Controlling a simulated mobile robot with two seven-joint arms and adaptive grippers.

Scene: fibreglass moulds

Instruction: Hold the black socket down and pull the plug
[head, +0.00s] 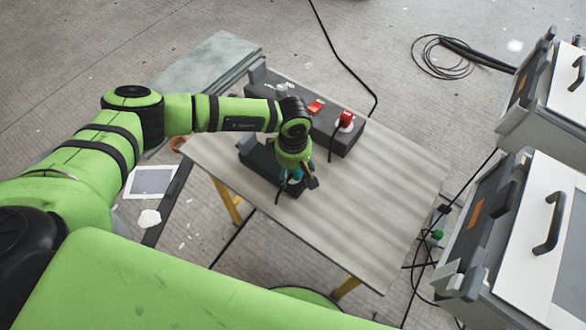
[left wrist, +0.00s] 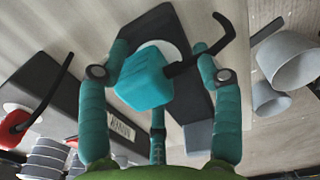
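A black socket block (head: 258,158) lies on the table under my left gripper, partly hidden by it. In the left wrist view the block (left wrist: 150,32) shows a pale round ring, with a teal plug (left wrist: 145,80) at it and a black cable leaving the plug. My left gripper (head: 293,180) points down there. Its teal fingers (left wrist: 160,75) stand apart on both sides of the plug; a gap shows on the right, and contact on the left is unclear. A red plug (head: 346,118) with a black cable sits on a longer dark box (head: 325,128) behind. My right gripper is not in view.
The table (head: 370,210) is clear at front and right. A red piece (head: 315,107) lies on the long box. Grey-green boards (head: 205,62) lie at the back left. White-and-grey cases (head: 530,230) stand at the right. A cable coil (head: 440,58) lies on the floor.

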